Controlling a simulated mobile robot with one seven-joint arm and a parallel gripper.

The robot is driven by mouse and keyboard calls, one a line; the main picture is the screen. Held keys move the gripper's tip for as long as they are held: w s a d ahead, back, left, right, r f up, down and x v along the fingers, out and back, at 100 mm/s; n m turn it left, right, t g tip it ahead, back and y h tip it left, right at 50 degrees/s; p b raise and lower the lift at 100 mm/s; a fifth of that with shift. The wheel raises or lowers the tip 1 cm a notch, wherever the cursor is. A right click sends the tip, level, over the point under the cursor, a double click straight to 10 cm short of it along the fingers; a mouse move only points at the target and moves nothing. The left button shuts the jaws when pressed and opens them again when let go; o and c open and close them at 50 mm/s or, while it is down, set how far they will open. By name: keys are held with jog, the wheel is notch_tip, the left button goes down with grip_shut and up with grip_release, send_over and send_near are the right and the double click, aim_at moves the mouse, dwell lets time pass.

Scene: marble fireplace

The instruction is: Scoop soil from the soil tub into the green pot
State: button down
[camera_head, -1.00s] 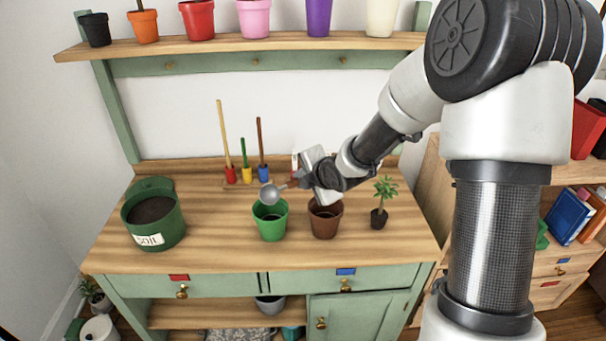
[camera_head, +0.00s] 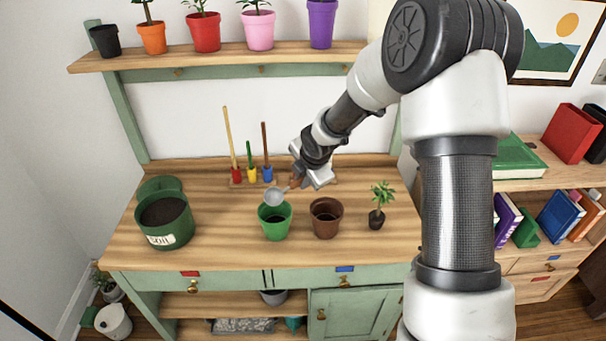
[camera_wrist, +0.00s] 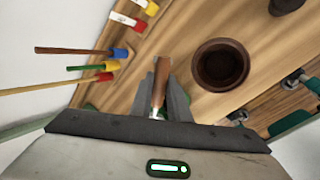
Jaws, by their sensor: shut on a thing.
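My gripper (camera_head: 300,181) is shut on the wooden handle of a metal scoop; the handle (camera_wrist: 161,82) shows between the fingers in the wrist view. The grey scoop bowl (camera_head: 274,197) is over the back part of the green pot's (camera_head: 275,225) opening, close to its rim; I cannot tell if they touch. I cannot see clearly whether the bowl holds soil. Dark soil shows inside the green pot. The green soil tub (camera_head: 167,222), labelled "Soil", stands at the bench's left with dark soil inside.
A brown pot (camera_head: 326,218) stands right of the green pot, and a small potted plant (camera_head: 380,204) farther right. Long-handled tools (camera_head: 251,165) stand in a rack at the back. A shelf (camera_head: 220,56) with pots crosses above. Bare bench lies between tub and green pot.

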jog(key=shift+w+r+g+p, duration=0.15)
jog(key=shift+r+g+p, duration=0.25)
jog(key=shift+p, duration=0.9)
jog(key=shift+a+r+p, duration=0.1)
jog(key=shift+r+p, duration=0.05)
jog(key=shift+p, duration=0.2)
jog(key=p, duration=0.1)
jog(key=r+p, duration=0.1)
jog(key=p, duration=0.1)
jog(key=shift+w+g+h, duration=0.2)
jog(key=shift+g+h, duration=0.1)
jog(key=shift+g, duration=0.1)
jog(key=shift+p, duration=0.5)
jog(key=p, duration=0.1)
jog(key=r+g+p, duration=0.1)
jog(key=p, duration=0.1)
jog(key=shift+w+a+h, duration=0.15)
jog(key=shift+w+h, duration=0.05)
jog(key=shift+h, duration=0.1)
jog(key=g, duration=0.1)
jog(key=r+g, duration=0.1)
jog(key=shift+w+a+r+g+h+p, duration=0.2)
jog(key=shift+w+r+g+h+p, duration=0.1)
jog(key=shift+w+g+h, duration=0.1)
